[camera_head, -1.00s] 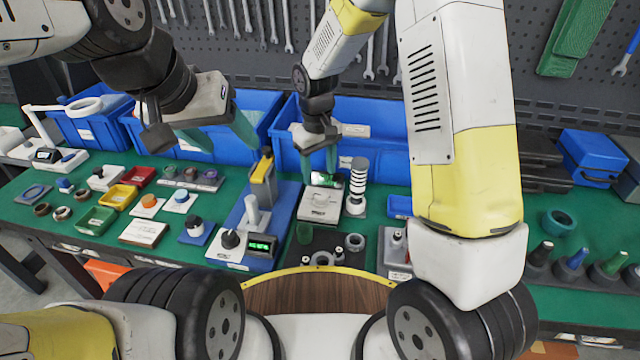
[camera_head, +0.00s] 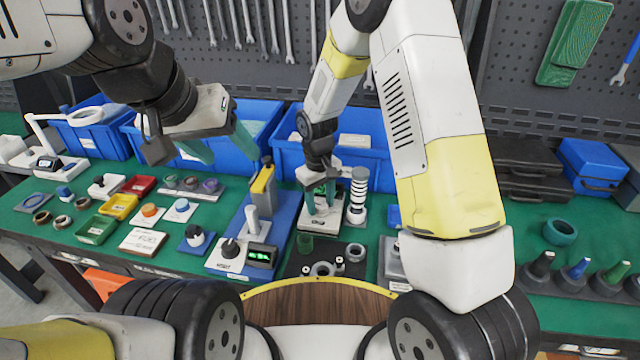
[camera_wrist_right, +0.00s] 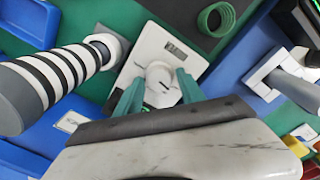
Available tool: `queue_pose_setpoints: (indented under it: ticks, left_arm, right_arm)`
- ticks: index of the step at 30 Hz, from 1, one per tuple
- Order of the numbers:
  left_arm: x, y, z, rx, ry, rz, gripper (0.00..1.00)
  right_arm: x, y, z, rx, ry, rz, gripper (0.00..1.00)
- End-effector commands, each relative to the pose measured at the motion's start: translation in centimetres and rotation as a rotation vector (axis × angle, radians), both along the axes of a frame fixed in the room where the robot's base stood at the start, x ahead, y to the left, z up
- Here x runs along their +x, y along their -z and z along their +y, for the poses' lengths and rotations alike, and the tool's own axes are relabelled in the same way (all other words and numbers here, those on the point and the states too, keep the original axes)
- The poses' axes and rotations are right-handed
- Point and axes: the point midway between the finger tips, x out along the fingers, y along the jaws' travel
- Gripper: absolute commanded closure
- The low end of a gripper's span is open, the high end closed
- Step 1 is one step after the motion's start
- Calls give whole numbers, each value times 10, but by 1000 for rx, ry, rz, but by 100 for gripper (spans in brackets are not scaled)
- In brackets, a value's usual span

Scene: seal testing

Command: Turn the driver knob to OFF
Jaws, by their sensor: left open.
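My right gripper (camera_head: 325,207) is low over a white box with a small display (camera_head: 312,221). In the right wrist view, its green fingertips (camera_wrist_right: 158,84) are apart on either side of a white round piece (camera_wrist_right: 160,76) on that box (camera_wrist_right: 148,48); contact cannot be told.
A black-and-white striped column (camera_head: 358,192) stands just right of my right gripper. The rig's yellow post (camera_head: 263,180) rises to its left. A black fixture plate with rings (camera_head: 322,268) lies in front. Blue bins (camera_head: 375,165) line the back.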

Motion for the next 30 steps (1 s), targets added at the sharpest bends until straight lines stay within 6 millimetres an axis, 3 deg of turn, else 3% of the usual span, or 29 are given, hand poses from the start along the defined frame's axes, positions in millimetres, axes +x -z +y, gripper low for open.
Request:
queue_pose_setpoints:
  ticks: [1, 6, 17, 30]
  left_arm:
    - [0, 0, 0, 0, 0, 0, 38]
    - [0, 0, 0, 0, 0, 0, 38]
    - [0, 0, 0, 0, 0, 0, 38]
    - [0, 0, 0, 0, 0, 0, 38]
  right_arm:
    - [0, 0, 0, 0, 0, 0, 66]
    - [0, 0, 0, 0, 0, 0, 100]
    - [0, 0, 0, -1, 50, -1, 100]
    - [1, 0, 0, -1, 365, 0, 100]
